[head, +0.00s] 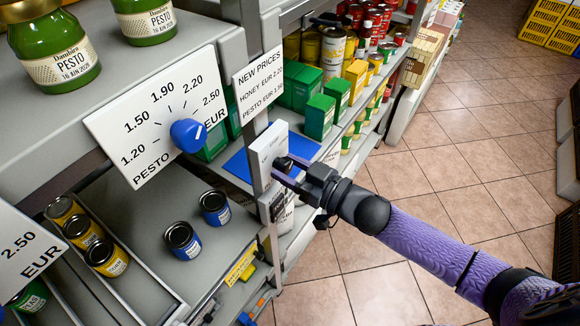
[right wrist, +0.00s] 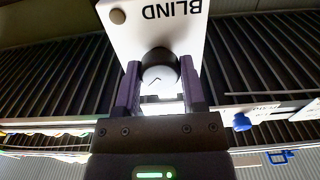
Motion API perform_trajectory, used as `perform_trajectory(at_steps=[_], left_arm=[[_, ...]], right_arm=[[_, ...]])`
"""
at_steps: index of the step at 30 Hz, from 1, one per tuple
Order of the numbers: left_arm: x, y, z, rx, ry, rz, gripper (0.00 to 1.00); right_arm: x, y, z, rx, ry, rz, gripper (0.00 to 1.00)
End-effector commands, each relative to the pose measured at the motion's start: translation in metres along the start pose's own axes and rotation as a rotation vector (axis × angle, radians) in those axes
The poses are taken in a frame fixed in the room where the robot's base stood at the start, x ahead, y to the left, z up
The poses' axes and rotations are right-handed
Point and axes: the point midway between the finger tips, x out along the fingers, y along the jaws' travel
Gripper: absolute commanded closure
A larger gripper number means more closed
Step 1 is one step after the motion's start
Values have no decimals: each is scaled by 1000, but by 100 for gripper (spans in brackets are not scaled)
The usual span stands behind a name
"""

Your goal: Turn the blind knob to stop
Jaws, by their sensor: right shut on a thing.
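The white blind panel (head: 266,148) is fixed to the grey shelf post; its small print is too small to read in the head view. In the right wrist view the panel (right wrist: 182,32) shows the word BLIND upside down. The dark round blind knob (right wrist: 160,58), with a pale face, sits between the two fingers of my right gripper (head: 292,170). The gripper is shut on the knob, with a finger at each side. In the head view the fingers and wrist mostly hide the knob. I cannot tell which mark the knob points at. My left gripper is not in view.
A price board (head: 150,125) with a blue knob (head: 188,135) is at left, near green pesto jars (head: 147,20). A NEW PRICES sign (head: 259,81) hangs above the panel. Shelves with green boxes (head: 320,117) and cans stand behind. Tiled floor (head: 440,165) is open at right.

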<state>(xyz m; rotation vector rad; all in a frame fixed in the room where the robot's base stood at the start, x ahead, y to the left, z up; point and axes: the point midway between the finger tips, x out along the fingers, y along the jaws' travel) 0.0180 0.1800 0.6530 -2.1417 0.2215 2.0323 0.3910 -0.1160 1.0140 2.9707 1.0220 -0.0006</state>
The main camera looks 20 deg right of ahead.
Motion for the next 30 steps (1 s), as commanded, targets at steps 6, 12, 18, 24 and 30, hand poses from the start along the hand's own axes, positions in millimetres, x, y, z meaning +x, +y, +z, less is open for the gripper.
perform_trajectory(at_steps=[6,12,18,24,30], left_arm=[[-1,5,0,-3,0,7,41],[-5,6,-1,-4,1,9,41],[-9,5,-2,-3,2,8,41],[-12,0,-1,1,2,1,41],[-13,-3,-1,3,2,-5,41]], right_arm=[[0,0,0,-26,0,1,100],[0,0,-1,-130,1,1,100],[0,0,-1,-294,0,1,100],[0,0,-1,-464,1,1,100],[0,0,0,-606,0,1,100]])
